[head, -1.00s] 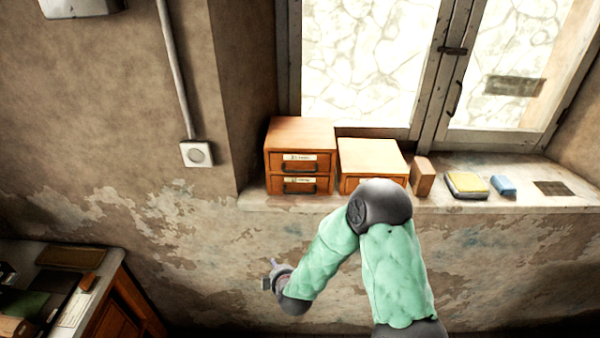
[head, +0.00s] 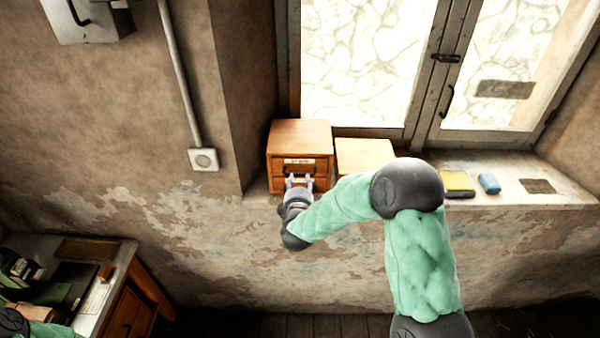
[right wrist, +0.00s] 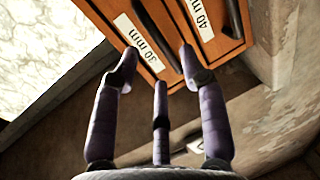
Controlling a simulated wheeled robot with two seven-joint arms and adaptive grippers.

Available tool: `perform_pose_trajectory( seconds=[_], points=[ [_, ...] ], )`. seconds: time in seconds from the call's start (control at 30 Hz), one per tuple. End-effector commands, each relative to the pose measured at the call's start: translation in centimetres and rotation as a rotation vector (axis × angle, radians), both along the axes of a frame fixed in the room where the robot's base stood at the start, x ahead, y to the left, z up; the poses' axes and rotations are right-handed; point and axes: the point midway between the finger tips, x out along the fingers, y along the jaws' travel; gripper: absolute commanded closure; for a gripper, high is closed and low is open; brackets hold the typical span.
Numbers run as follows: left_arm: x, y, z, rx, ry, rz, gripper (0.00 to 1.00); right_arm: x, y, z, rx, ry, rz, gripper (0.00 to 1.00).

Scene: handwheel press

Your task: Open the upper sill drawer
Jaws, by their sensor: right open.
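A small wooden cabinet (head: 300,135) with two drawers stands on the window sill. Its upper drawer (head: 275,164) has a white label and a dark handle, and looks closed. In the right wrist view the label of the upper drawer (right wrist: 141,37) reads "30 mm", and the lower drawer (right wrist: 235,43) reads "40 mm". My right gripper (head: 300,181) is open and empty in front of the cabinet, partly covering the lower drawer. In the right wrist view its fingers (right wrist: 158,68) spread to either side of the upper drawer's dark handle (right wrist: 159,30), without a visible grip. My left gripper is not visible.
A second wooden box (head: 364,154) stands close to the right, partly behind my right arm. A cluttered bench (head: 112,285) is at lower left.

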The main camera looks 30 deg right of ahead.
Motion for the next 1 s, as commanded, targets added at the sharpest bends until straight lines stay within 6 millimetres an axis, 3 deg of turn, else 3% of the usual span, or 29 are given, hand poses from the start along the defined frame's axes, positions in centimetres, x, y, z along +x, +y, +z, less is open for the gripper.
perform_pose_trajectory(
  seconds=[0.3, 0.77, 0.93, 1.0],
  points=[
    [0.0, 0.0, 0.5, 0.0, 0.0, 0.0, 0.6, 4.1, -2.5, -1.0, 0.001, -0.001, 0.0, 0.57],
    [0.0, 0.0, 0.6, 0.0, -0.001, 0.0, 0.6, 5.1, -3.2, -1.3, 0.001, -0.001, 0.0, 0.57],
    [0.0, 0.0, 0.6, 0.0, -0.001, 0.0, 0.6, 5.1, -3.2, -1.3, 0.001, -0.001, 0.001, 0.99],
    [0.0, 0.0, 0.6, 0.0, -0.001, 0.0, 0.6, 5.1, -3.2, -1.3, 0.001, -0.001, 0.001, 1.0]
  ],
)
